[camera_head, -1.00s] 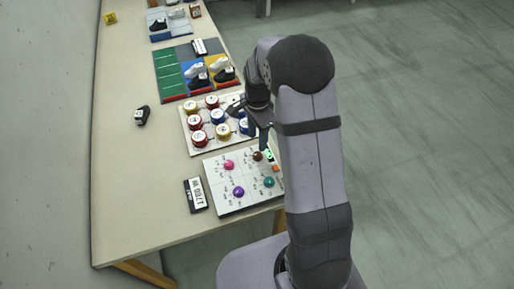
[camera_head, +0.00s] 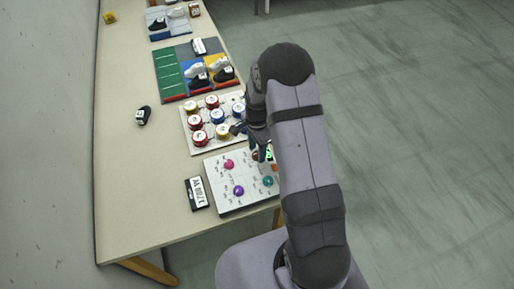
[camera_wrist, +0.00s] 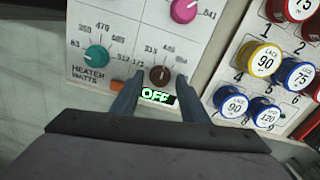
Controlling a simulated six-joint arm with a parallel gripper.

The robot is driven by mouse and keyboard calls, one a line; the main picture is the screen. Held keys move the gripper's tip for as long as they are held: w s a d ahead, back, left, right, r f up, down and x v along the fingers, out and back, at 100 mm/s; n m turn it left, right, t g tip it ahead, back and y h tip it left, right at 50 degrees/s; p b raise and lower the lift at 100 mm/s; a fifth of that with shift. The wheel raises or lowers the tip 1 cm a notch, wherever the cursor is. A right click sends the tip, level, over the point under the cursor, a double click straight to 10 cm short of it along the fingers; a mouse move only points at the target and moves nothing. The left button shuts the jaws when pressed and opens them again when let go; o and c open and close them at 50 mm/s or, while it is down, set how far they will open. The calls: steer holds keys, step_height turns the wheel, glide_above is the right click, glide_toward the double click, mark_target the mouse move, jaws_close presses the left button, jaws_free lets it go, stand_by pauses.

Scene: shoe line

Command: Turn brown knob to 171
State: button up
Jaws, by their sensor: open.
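The brown knob (camera_wrist: 160,75) sits on a white control panel (camera_wrist: 125,15) in the wrist view, with printed numbers around it. A small display (camera_wrist: 156,96) just below it reads OFF in green. My gripper (camera_wrist: 160,80) is open, with one finger on each side of the knob; I cannot tell whether the fingers touch it. In the head view my gripper (camera_head: 261,152) is low over the panel (camera_head: 225,200) and hides most of the brown knob.
The panel also bears a teal knob (camera_wrist: 97,56), a pink knob (camera_wrist: 186,9) and a purple knob (camera_head: 238,190). A board of lettered spools (camera_wrist: 262,60) lies beside it. A black label block (camera_head: 196,193) lies left of the panel.

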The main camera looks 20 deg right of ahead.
jaws_close()
steer(key=shift+f+n, duration=0.1)
steer(key=shift+n, duration=0.3)
steer(key=n+b, duration=0.1)
steer(key=n, duration=0.2)
steer(key=n+b, duration=0.1)
steer(key=n, duration=0.2)
steer(key=shift+n, duration=0.3)
steer(key=n+b, duration=0.1)
steer(key=n, duration=0.2)
steer(key=shift+n, duration=2.2)
